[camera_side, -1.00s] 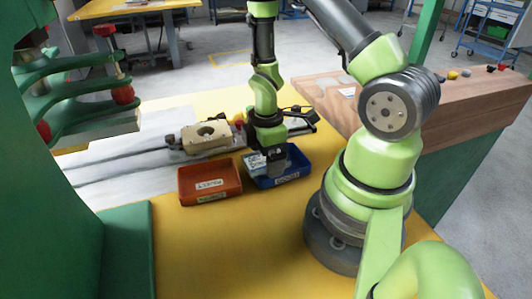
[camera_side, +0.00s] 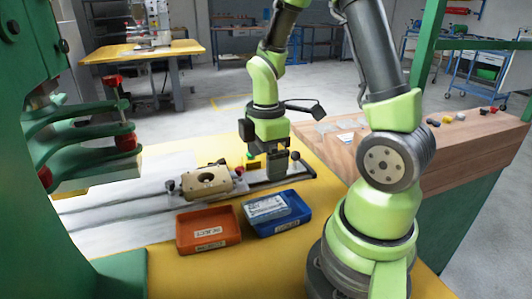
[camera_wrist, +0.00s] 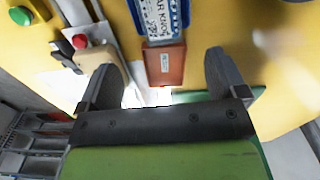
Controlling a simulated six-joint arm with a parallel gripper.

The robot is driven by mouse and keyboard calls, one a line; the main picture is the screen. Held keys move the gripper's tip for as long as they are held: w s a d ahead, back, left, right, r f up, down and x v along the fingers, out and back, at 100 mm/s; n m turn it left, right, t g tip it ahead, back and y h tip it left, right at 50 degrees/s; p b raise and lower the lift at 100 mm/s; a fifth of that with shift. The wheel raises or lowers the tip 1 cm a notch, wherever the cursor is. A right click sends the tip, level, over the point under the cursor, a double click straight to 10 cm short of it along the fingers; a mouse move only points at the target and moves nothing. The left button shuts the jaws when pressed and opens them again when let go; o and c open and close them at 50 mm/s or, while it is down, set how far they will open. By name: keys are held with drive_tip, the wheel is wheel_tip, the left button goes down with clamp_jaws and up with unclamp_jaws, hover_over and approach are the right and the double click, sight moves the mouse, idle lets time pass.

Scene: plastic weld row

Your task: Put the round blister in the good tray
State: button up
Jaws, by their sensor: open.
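A pale blue and white packaged piece (camera_side: 266,207) lies in the blue tray (camera_side: 285,229) and overlaps its back rim in the side view. Printed lettering on it shows in the wrist view (camera_wrist: 158,18). Its shape is not clear enough to tell whether it is the round blister. The blue tray's label is too small to read. My gripper (camera_side: 272,172) is above and behind the blue tray, apart from the piece. In the wrist view its two fingers (camera_wrist: 160,62) stand wide apart with nothing between them.
An orange-red tray (camera_side: 203,248), labelled as reject, stands left of the blue tray. A tan fixture block (camera_side: 207,181) sits on the rail behind the trays. A green press stands at the left. A wooden bench (camera_side: 440,160) is at the right. Yellow table is free around the trays.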

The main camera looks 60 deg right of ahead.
drive_tip(key=s+a+r+m+t+y, duration=0.1)
drive_tip(key=s+a+r+m+t, duration=0.2)
drive_tip(key=a+r+m, duration=0.2)
drive_tip(key=s+a+r+m+t+y, duration=0.1)
drive_tip(key=s+a+r+m+t, duration=0.2)
drive_tip(key=a+r+m, duration=0.3)
wheel_tip(320, 180, up, 5)
drive_tip(key=m+t, duration=0.1)
drive_tip(key=m, duration=0.1)
drive_tip(key=shift+s+r+m, duration=0.2)
drive_tip(key=shift+s+m, duration=0.15)
drive_tip(key=shift+m, duration=0.05)
